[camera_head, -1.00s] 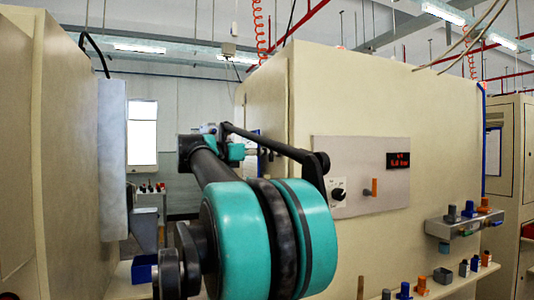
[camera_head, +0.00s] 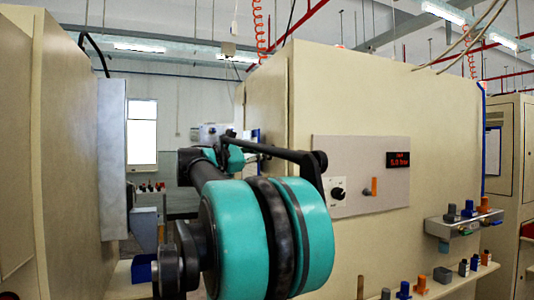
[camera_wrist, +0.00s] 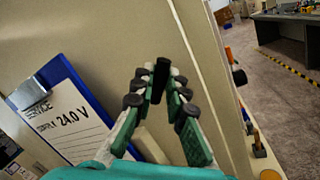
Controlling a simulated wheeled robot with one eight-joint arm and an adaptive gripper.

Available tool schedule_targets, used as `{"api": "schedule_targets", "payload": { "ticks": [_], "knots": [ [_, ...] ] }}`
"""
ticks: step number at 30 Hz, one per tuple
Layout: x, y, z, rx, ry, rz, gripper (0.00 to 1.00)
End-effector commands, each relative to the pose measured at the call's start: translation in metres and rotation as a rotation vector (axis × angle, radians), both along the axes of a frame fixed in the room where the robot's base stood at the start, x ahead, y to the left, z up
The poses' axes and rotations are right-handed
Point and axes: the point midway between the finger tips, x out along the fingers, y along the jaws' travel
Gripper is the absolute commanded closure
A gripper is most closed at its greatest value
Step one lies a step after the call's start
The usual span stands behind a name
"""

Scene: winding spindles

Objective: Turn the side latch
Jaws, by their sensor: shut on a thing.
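The side latch (camera_wrist: 160,72) shows in the wrist view as a small dark upright handle on the cream cabinet side. My gripper (camera_wrist: 161,86) has its two green-padded fingers drawn together at the tips around this handle. The fingertips cover part of the latch, and its base is hidden. In the head view my arm hides most of the gripper, and the latch cannot be made out there.
A clipboard (camera_wrist: 72,118) with a service sheet hangs left of my gripper on the cabinet side. The cream cabinet (camera_head: 410,110) carries a control panel (camera_head: 352,150) with a dial and red display. Another cabinet (camera_head: 50,150) stands close on the left.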

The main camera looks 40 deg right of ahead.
Motion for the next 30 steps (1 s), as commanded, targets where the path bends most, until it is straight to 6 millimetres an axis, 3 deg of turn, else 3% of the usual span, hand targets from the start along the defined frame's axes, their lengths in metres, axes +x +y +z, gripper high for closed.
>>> {"api": "schedule_targets", "payload": {
  "ticks": [18, 30],
  "knots": [
    [-0.0002, -0.0001, -0.0043, -0.134, -0.558, -0.001, 1.0],
    [-0.0001, -0.0002, -0.0063, -0.192, -0.8, -0.002, 1.0]
  ]
}}
